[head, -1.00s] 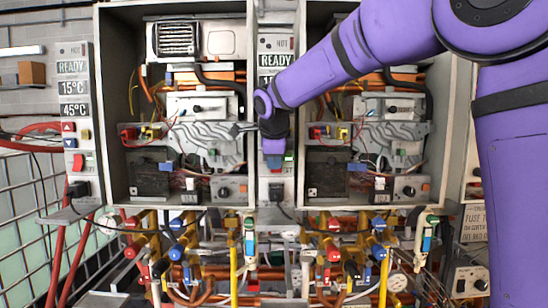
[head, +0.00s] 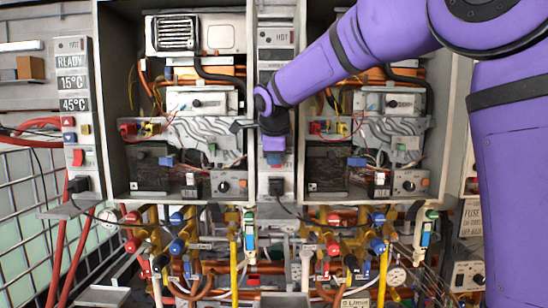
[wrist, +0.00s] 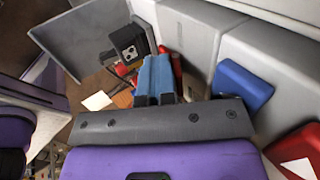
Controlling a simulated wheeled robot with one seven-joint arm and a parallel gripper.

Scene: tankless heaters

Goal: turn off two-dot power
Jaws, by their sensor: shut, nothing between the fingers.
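The middle control panel (head: 290,170) stands between the two open heaters, and its visible display windows (head: 272,55) are dark. My gripper (head: 273,158) is shut, with its blue fingertips at the lower part of this panel. In the wrist view the blue fingers (wrist: 154,78) are together and empty, close in front of a red switch (wrist: 173,66) that is mostly hidden behind them. I cannot tell whether they touch it. The left control panel (head: 84,130) reads READY, 15°C and 45°C, with a red switch (head: 78,157) below. Dot marks are too small to read.
A blue button (wrist: 243,85) and a red button with a white triangle (wrist: 300,152) sit beside the fingers in the wrist view. A black plug (wrist: 130,42) and a grey plate (wrist: 88,40) lie beyond. Pipes and valves (head: 180,240) crowd below the heaters.

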